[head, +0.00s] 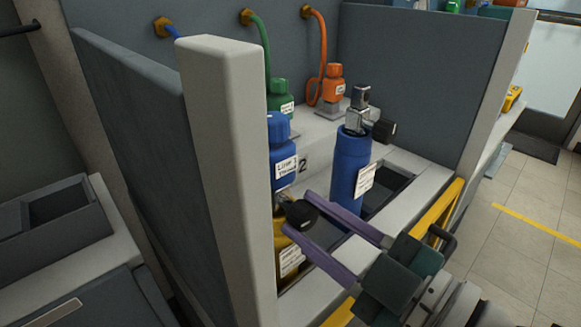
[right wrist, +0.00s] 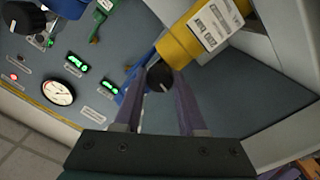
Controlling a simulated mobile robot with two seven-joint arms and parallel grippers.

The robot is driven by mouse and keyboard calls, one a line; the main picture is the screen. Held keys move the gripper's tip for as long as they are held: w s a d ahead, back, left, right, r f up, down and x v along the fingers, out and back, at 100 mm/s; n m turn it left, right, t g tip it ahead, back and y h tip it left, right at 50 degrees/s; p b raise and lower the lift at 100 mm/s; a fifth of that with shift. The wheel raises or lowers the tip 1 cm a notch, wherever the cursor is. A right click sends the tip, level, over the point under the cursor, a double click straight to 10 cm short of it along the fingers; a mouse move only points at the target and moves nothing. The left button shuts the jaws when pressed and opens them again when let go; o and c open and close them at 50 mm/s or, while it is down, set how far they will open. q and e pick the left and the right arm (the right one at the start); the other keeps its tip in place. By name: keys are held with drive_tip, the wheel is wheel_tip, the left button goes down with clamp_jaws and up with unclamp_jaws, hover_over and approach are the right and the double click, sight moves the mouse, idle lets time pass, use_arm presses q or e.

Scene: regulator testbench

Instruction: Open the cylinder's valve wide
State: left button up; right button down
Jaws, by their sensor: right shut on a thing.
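My right gripper (head: 297,211) has its two purple fingers on either side of a black round valve knob (head: 301,213) and is shut on it. The knob, with a white mark line, also shows between the fingertips (right wrist: 165,76) in the right wrist view (right wrist: 158,78). It belongs to a yellow cylinder (head: 289,256) with a white label, partly hidden behind the pale post and the fingers. A blue cylinder (head: 349,165) stands to the right, with its own black knob (head: 384,131) on a metal valve. My left gripper is not in view.
A pale post (head: 228,150) stands close left of the yellow cylinder. A yellow rail (head: 448,212) runs along the front right. The wrist view shows a panel with a gauge (right wrist: 58,92).

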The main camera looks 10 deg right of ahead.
drive_tip(key=n, duration=0.4)
drive_tip(key=shift+n+b, duration=0.3)
drive_tip(key=shift+b, duration=0.05)
drive_tip(key=shift+n+b, duration=0.35)
drive_tip(key=shift+n, duration=1.45)
drive_tip(key=shift+c, duration=2.4)
unclamp_jaws()
drive_tip(key=v, duration=1)
